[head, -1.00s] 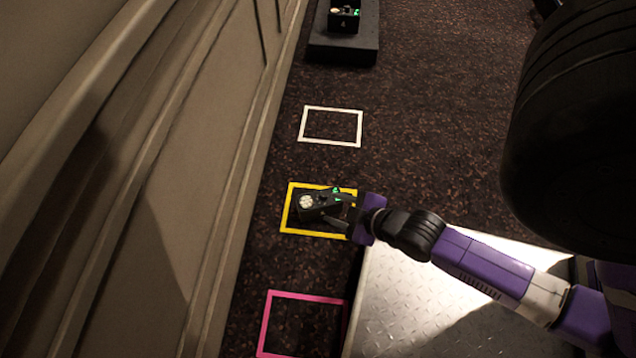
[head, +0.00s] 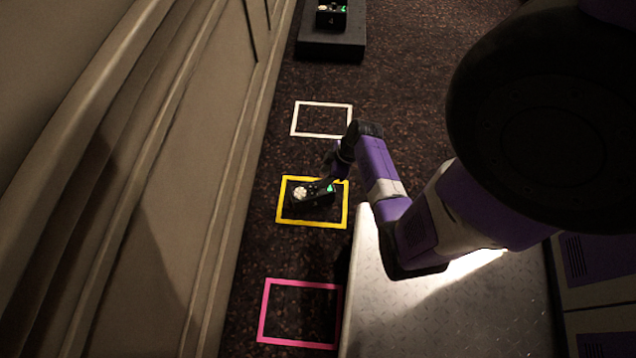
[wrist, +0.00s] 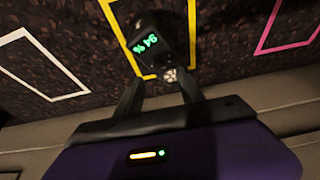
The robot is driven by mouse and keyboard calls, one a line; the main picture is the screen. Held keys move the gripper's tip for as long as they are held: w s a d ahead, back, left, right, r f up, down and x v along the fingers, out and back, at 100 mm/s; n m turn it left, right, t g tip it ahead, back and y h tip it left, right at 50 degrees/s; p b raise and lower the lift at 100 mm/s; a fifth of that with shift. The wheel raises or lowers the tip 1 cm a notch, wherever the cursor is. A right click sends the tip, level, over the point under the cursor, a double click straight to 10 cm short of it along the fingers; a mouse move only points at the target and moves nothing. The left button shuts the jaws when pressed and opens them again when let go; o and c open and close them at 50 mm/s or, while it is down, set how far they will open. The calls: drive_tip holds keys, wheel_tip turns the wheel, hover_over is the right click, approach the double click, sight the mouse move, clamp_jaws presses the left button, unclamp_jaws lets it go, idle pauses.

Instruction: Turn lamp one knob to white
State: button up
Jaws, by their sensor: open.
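A small black box (head: 313,203) stands inside the yellow square outline on the floor. It has a pale round knob or light at its left end and a green-lit display at its right. In the wrist view the box (wrist: 160,28) shows beyond the fingers, with green characters and the pale round part (wrist: 169,75) nearest me. My gripper (head: 331,180) is close to the box's upper right side. In the wrist view its two fingers (wrist: 160,90) are spread with nothing between them, and the box lies past them. I cannot tell whether a finger touches it. No knob setting is readable.
A white outline (head: 296,119) lies above the yellow outline (head: 281,204), and a pink outline (head: 264,312) below. A second box (head: 331,17) stands on a dark block at the top. A panelled wall (head: 150,200) bounds the left; a metal plate (head: 420,320) lies lower right.

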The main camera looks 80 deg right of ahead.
sight(316, 185)
drive_tip(key=b+x, duration=0.3)
drive_tip(key=x, duration=0.3)
drive_tip(key=shift+w+f, duration=0.1)
drive_tip(key=shift+f, duration=0.25)
clamp_jaws()
